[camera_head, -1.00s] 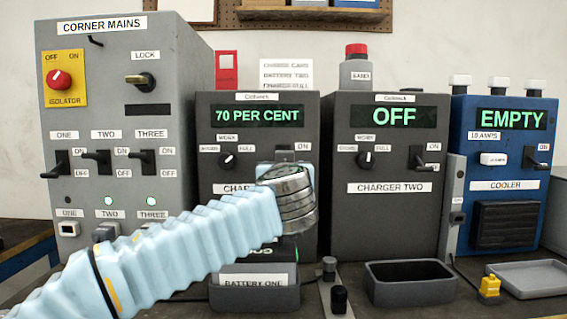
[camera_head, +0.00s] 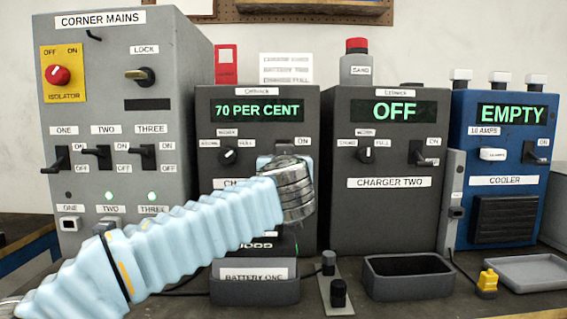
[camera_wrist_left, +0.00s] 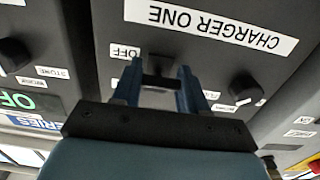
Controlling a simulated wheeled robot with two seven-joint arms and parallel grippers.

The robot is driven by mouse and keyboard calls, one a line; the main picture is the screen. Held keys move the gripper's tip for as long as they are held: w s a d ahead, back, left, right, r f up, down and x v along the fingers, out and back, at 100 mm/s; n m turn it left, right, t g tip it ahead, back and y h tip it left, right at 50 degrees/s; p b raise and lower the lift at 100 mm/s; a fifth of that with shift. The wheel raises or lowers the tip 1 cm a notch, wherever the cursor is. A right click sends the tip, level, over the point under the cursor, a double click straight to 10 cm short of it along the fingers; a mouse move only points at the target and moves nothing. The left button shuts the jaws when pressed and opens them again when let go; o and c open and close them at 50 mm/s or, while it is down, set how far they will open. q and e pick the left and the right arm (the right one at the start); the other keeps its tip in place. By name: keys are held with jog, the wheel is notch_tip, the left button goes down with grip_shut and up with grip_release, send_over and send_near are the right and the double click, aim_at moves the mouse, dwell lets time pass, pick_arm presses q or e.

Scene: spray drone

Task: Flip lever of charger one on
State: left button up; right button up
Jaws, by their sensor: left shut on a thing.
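Charger one (camera_head: 265,112) is a dark grey box whose green display reads 70 PER CENT. My left arm crosses in front of its lower half, and the left gripper (camera_head: 284,163) is at its lever, below and left of the ON label. The gripper hides the lever in the head view. In the left wrist view, which looks at the panel upside down, the left gripper (camera_wrist_left: 158,85) is shut with the dark lever (camera_wrist_left: 158,77) between its fingers, beside the OFF label. Which way the lever points I cannot tell. My right gripper is not in view.
The mains cabinet (camera_head: 120,35) stands on the left, and charger two (camera_head: 385,215), reading OFF, on the right. The blue cooler (camera_head: 500,150) is further right. A battery holder (camera_head: 254,293), a small post (camera_head: 338,293) and an empty tray (camera_head: 408,290) stand in front.

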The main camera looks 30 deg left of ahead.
pick_arm(q)
jog(key=shift+r+h+p, duration=0.3)
jog(key=shift+r+p, duration=0.05)
jog(key=shift+p, duration=0.3)
jog(key=r+g+h+p, duration=0.1)
jog(key=g+p, duration=0.1)
jog(key=p, duration=0.2)
jog(key=shift+s+d+r+g+p, duration=0.1)
jog(key=shift+r+g+p, duration=0.1)
jog(key=shift+g+p, duration=0.15)
jog(key=shift+r+g+h, duration=0.1)
jog(key=shift+g+h, duration=0.3)
jog(key=shift+g, duration=0.05)
jog(key=shift+r+g+h+p, duration=0.2)
jog(key=shift+g+h+p, duration=0.4)
jog(key=shift+g, duration=0.5)
jog(key=shift+r+g+h, duration=0.35)
jog(key=shift+g+h, duration=0.35)
jog(key=shift+g, duration=0.2)
jog(key=shift+a+r+g, duration=0.2)
jog(key=shift+r+g, duration=0.05)
jog(key=shift+g, duration=0.05)
jog(key=o, duration=1)
jog(key=shift+w, duration=0.2)
jog(key=shift+f, duration=0.1)
jog(key=shift+s, duration=0.1)
